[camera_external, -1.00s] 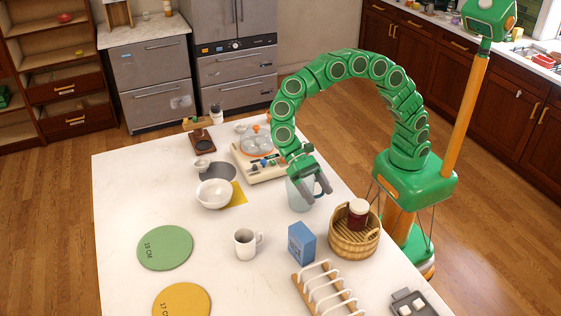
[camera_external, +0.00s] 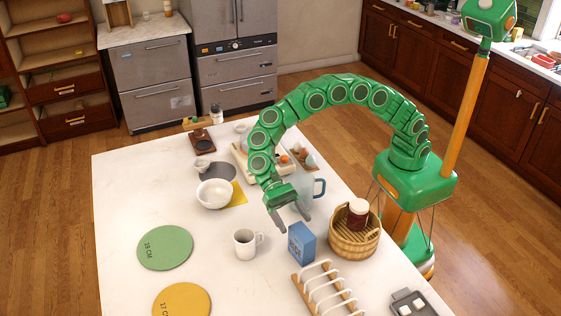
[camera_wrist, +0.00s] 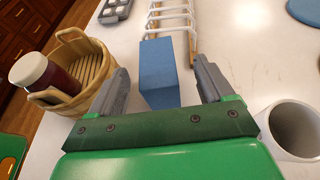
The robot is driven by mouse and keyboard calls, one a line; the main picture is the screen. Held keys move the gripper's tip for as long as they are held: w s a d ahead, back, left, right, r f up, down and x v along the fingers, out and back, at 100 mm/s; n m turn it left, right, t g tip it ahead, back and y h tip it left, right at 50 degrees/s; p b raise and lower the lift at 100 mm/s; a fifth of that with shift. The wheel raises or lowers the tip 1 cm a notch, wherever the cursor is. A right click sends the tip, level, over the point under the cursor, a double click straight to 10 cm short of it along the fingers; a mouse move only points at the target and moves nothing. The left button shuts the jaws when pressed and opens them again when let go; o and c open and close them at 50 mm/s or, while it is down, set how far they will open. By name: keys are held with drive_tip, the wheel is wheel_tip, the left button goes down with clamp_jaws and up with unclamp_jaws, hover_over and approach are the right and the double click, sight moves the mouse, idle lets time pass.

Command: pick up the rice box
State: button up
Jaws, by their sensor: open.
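The rice box (camera_external: 301,243) is a small blue carton standing upright on the white counter, between the white mug and the wicker basket. In the wrist view the blue box (camera_wrist: 160,75) stands ahead of my gripper, in line with the space between the fingers. My gripper (camera_external: 290,219) is open and empty, just behind the box in the external view. Its two grey fingers (camera_wrist: 163,90) are spread on either side of the box's line in the wrist view. I cannot tell whether the fingertips reach past the box's near face.
A white mug (camera_external: 245,243) stands left of the box and a wicker basket (camera_external: 346,245) with a dark jar (camera_external: 358,211) stands right. A dish rack (camera_external: 322,287) is close in front.

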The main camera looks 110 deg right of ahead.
sight(300, 229)
drive_tip(key=shift+f+x, duration=0.15)
drive_tip(key=shift+x, duration=1.2)
drive_tip(key=shift+f+x, duration=0.15)
drive_tip(key=shift+x, duration=1.2)
drive_tip(key=shift+s+d, duration=0.15)
drive_tip(key=c, duration=1.3)
drive_tip(key=shift+c, duration=0.2)
drive_tip(key=shift+r, duration=0.15)
